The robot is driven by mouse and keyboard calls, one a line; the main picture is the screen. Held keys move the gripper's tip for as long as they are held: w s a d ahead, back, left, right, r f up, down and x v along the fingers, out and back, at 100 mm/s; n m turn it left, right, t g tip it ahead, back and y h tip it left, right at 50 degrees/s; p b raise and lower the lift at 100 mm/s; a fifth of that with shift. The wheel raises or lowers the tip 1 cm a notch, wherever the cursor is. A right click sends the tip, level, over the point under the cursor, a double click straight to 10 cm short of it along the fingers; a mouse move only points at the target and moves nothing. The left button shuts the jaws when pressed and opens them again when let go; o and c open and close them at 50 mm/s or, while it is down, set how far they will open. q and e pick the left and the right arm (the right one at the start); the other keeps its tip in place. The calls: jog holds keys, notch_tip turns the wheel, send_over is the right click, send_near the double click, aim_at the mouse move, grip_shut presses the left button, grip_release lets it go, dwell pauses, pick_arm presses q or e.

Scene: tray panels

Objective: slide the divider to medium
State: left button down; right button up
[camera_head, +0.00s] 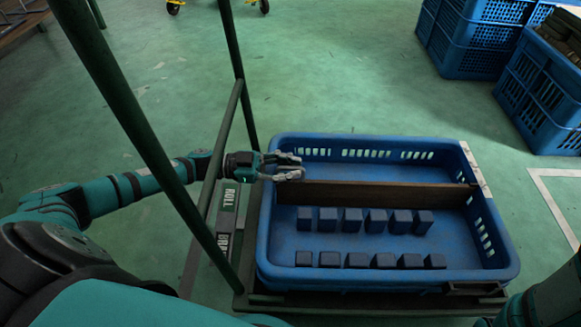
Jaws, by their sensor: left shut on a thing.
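A brown divider panel (390,195) stands upright across the blue tray (263,240), running from its left wall to its right wall. It sits behind the middle of the tray, nearer the far wall. My left gripper (301,167) reaches over the tray's left rim and is shut on the divider near its left end. The exact contact at the fingertips is hard to see. Part of my right arm shows at the bottom right corner, but its gripper is out of view.
Two rows of small dark blue blocks (376,221) stand in the tray in front of the divider. The strip behind the divider is empty. A dark green frame post (150,150) rises left of the tray. Stacked blue crates (465,45) stand on the floor at the upper right.

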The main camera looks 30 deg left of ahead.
pick_arm(q)
jog(key=w+a+b, duration=0.1)
jog(key=w+a, duration=0.1)
jog(key=w, duration=0.3)
jog(key=shift+w+a, duration=0.2)
jog(key=shift+a, duration=0.15)
jog(key=c, duration=1.4)
grip_release()
jog(key=shift+s+a, duration=0.1)
jog(key=v, duration=1.1)
jog(key=shift+s+a, duration=0.1)
jog(key=shift+a, duration=0.25)
